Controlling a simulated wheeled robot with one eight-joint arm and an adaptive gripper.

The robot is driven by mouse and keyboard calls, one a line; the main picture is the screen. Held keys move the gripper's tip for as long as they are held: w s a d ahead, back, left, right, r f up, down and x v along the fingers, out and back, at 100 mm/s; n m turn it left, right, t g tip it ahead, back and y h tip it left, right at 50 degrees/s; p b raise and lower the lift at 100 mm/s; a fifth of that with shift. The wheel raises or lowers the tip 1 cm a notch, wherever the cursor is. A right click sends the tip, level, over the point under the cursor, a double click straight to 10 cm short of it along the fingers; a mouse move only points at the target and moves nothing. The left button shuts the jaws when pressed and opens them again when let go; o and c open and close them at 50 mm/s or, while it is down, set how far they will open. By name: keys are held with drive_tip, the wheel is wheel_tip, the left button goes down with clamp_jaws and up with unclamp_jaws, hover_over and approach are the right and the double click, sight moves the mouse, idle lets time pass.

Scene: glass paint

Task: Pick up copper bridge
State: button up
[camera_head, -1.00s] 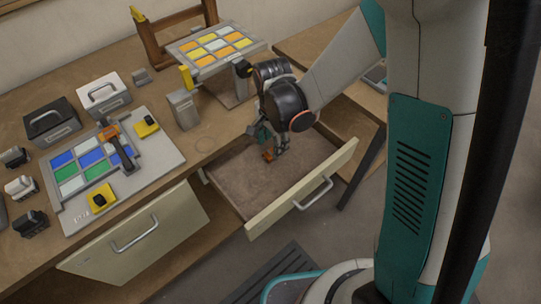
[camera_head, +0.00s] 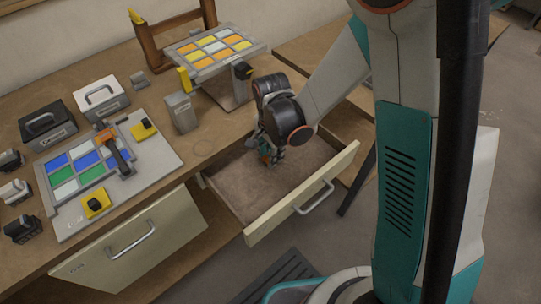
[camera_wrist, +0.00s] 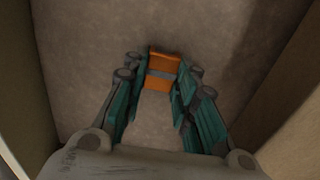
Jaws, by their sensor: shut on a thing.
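The copper bridge is a small orange block with a grey band across it (camera_wrist: 164,62). In the wrist view it sits between the fingertips of my gripper (camera_wrist: 160,88), which is shut on it. In the head view my gripper (camera_head: 269,156) is inside the open drawer (camera_head: 296,212), near its back left part. The bridge is mostly hidden there by the fingers. I cannot tell whether it touches the drawer floor.
The drawer walls stand close around my gripper. A second drawer front (camera_head: 125,255) lies to the left.

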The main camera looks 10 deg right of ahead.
drive_tip(key=shift+r, duration=0.15)
wheel_tip(320, 180, up, 20)
drive_tip(key=p, duration=0.7)
drive_tip(key=shift+r+p, duration=1.2)
drive_tip(key=shift+r, duration=0.15)
